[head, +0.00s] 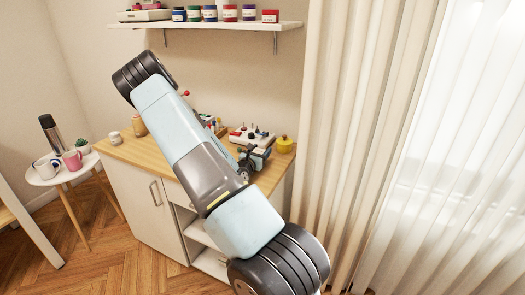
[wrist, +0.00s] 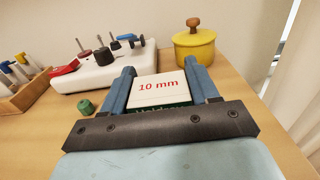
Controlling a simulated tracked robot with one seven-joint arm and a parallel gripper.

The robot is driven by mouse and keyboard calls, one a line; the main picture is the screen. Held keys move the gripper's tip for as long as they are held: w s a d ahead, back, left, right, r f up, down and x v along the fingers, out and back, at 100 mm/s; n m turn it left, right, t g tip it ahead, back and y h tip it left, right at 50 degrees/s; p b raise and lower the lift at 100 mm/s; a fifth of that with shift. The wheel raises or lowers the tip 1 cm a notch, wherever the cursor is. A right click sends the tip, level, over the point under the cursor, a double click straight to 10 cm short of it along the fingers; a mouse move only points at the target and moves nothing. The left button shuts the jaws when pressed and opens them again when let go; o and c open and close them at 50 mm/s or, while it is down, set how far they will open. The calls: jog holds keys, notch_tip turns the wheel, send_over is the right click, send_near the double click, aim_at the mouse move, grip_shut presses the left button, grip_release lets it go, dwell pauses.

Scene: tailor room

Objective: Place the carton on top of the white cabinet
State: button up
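In the wrist view, a small carton (wrist: 158,92) has a white top face marked "10 mm" in red and a green side with partly hidden lettering. My gripper (wrist: 160,76) has one blue finger along each side of it, shut on it. In the head view, the white cabinet (head: 138,207) has a wooden top and stands against the wall; my arm crosses in front of it. My gripper (head: 257,156) is at the right part of the wooden top. I cannot tell whether the carton touches the top.
A white tool stand (wrist: 100,73) with several rotary bits, a yellow lidded pot (wrist: 194,50), a green lump (wrist: 86,106) and a wooden tool rack (wrist: 25,94) stand around my gripper. A curtain (head: 340,120) hangs at right. A wall shelf (head: 215,25) holds jars.

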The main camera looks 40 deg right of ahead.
jog(key=o, duration=0.4)
jog(key=shift+r, duration=0.1)
jog(key=v, duration=1.2)
jog(key=s+a+r+m+g+y, duration=0.45)
jog(key=s+r+m+g, duration=0.6)
jog(key=r+m, duration=0.45)
jog(key=s+a+r+m+t+y, duration=0.2)
jog(key=s+a+r+t+y, duration=0.1)
jog(key=a, duration=0.4)
jog(key=s+a+r+m+t+y, duration=0.3)
jog(key=s+a+r+y, duration=0.1)
jog(key=a+r, duration=0.4)
jog(key=s+a+r+m+t+y, duration=0.2)
jog(key=s+a+r+t+y, duration=0.1)
jog(key=a, duration=0.5)
jog(key=shift+s+a+r+y, duration=0.1)
jog(key=shift+s+r+y, duration=0.2)
jog(key=shift+r+y, duration=0.4)
jog(key=shift+s+a+r+y, duration=0.15)
jog(key=shift+s+r+y, duration=0.2)
jog(key=shift+r, duration=0.5)
